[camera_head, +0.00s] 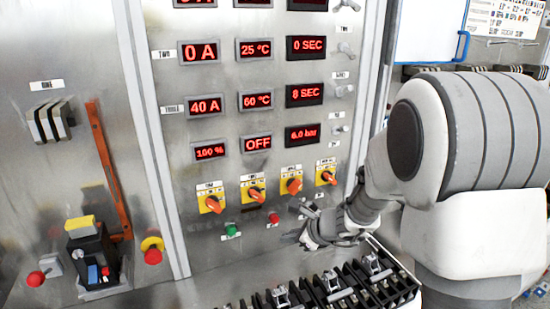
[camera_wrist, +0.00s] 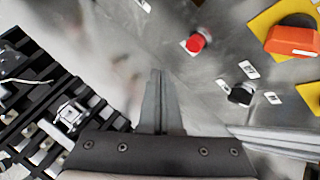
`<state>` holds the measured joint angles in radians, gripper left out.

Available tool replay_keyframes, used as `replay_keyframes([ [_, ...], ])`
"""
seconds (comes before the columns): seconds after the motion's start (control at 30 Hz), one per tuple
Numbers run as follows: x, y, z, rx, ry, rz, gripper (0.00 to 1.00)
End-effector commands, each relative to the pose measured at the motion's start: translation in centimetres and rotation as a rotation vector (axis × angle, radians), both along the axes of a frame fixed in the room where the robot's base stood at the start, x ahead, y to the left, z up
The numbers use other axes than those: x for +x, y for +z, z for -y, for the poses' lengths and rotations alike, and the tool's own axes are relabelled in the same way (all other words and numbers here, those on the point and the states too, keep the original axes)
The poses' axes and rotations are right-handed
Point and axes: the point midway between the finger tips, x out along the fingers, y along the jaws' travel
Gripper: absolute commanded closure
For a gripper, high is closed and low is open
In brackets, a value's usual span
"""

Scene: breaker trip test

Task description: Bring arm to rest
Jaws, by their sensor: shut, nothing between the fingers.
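My gripper (camera_head: 308,236) is in the head view at the lower right of the metal control panel (camera_head: 280,150), above the black rack of parts. In the wrist view its fingers (camera_wrist: 158,100) are together with nothing between them. My arm reaches in from the right of the head view. A red button (camera_wrist: 197,42) and a black button (camera_wrist: 241,94) show on the panel in the wrist view, apart from the fingers. An orange rotary switch (camera_wrist: 292,40) on a yellow plate is at the upper right there.
The black rack (camera_head: 340,288) with metal clamps stands below my gripper. It also shows in the wrist view (camera_wrist: 35,90). A green button (camera_head: 231,230) and a red button (camera_head: 273,218) sit left of the gripper. A black fixture (camera_head: 92,250) is mounted at the far left.

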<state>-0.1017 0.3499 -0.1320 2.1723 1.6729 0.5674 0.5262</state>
Motion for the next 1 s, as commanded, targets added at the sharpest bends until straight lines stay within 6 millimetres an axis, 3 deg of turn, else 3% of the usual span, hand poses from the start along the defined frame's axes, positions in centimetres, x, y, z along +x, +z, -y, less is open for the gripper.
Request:
replay_keyframes([
  [0.17, -3.0, 4.5, -0.9, -0.105, 0.220, 0.122, 1.00],
  [0.3, -6.5, 7.6, -1.4, -0.230, 0.438, 0.231, 1.00],
  [0.5, -11.8, 10.7, -0.9, -0.437, 0.730, 0.370, 1.00],
  [0.77, -18.6, 12.7, 1.6, -0.758, 1.087, 0.494, 1.00],
  [1.0, -23.9, 13.6, 5.7, -1.094, 1.381, 0.525, 1.00],
])
